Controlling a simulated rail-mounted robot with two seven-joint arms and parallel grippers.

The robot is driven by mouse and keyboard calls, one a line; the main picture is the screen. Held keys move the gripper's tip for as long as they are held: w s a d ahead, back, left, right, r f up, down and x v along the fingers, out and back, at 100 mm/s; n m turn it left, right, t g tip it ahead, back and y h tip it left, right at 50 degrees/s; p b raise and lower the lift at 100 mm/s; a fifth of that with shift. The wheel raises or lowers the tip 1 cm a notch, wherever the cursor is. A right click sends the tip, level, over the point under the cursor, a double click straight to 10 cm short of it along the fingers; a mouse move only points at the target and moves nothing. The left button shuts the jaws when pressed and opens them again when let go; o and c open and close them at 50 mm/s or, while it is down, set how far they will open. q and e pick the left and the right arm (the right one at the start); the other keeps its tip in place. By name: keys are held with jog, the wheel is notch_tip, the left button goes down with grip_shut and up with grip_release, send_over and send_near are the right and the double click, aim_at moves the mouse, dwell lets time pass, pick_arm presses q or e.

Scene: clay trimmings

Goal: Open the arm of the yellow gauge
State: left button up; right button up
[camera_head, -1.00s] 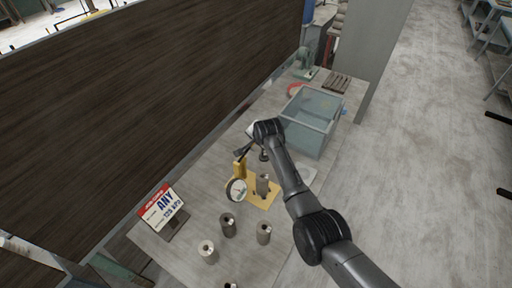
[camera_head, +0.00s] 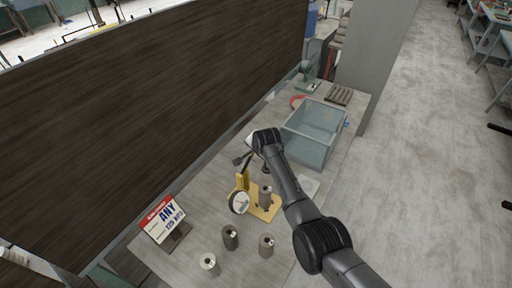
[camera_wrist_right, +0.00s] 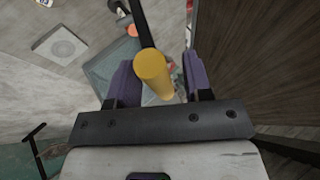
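The yellow gauge (camera_head: 243,180) stands on the table with a round white dial (camera_head: 239,203) on its near side. A grey cylinder (camera_head: 265,196) stands upright on its yellow base, under a dark spindle. My right gripper (camera_head: 243,160) is at the top of the gauge, partly hidden by my wrist. In the right wrist view, a yellow cylindrical part (camera_wrist_right: 154,75) lies between the purple fingers of my right gripper (camera_wrist_right: 165,85), with a visible gap on its right side. A black bar (camera_wrist_right: 143,22) runs from behind it. My left gripper is out of view.
Several grey cylinders (camera_head: 230,238) stand at the near end of the table. A sign (camera_head: 163,220) is at the left. A grey-blue open bin (camera_head: 313,130) stands beyond the gauge, near a green device (camera_head: 307,76). A dark wall (camera_head: 150,95) borders the left.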

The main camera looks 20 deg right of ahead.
jog(key=shift+s+r, duration=0.1)
jog(key=shift+r, duration=0.05)
jog(key=shift+s+r, duration=0.1)
jog(key=shift+r, duration=0.05)
jog(key=v, duration=1.3)
jog(key=shift+b, duration=0.35)
jog(key=shift+s, duration=0.1)
